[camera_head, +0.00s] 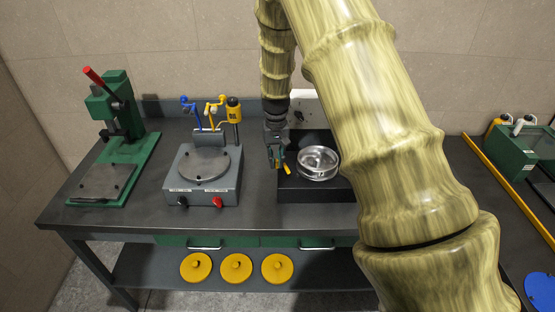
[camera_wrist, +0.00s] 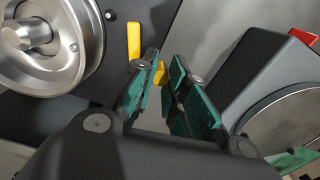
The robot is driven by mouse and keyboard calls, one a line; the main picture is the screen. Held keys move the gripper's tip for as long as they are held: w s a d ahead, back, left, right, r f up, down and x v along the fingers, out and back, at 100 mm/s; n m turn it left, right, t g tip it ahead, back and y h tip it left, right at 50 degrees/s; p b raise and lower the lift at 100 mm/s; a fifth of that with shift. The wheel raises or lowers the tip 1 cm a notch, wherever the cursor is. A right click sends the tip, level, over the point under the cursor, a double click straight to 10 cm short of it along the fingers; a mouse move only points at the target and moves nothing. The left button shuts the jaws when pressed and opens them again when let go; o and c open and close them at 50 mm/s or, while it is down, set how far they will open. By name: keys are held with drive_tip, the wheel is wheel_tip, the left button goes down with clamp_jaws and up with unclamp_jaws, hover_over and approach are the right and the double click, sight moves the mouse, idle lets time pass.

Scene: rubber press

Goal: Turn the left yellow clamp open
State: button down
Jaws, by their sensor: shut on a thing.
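The black press unit (camera_head: 310,194) holds a round silver metal dish (camera_head: 318,163). A yellow clamp (camera_head: 287,169) shows at its left side, close to my gripper (camera_head: 277,162). In the wrist view, one yellow clamp (camera_wrist: 134,41) stands free beside the silver dish (camera_wrist: 45,45). The left yellow clamp (camera_wrist: 160,73) is between the green-padded fingertips of my gripper (camera_wrist: 165,65), which are shut on it. The fingers hide much of this clamp, so its exact angle cannot be told.
A grey tester (camera_head: 203,175) with a round plate and blue and yellow levers stands left of my gripper. A green press with a red handle (camera_head: 120,140) is farther left. The bench front (camera_head: 150,217) is clear. Yellow discs (camera_head: 236,267) lie on the shelf below.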

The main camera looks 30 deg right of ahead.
drive_tip(key=shift+w+d+m, duration=0.1)
drive_tip(key=shift+w+m, duration=0.15)
drive_tip(key=shift+m, duration=0.7)
drive_tip(key=shift+w+d+m, duration=0.1)
drive_tip(key=shift+w+m, duration=0.15)
drive_tip(key=shift+m, duration=0.7)
drive_tip(key=shift+r, duration=0.1)
drive_tip(key=c, duration=1.4)
unclamp_jaws()
wheel_tip(320, 180, up, 12)
drive_tip(key=shift+f, duration=0.1)
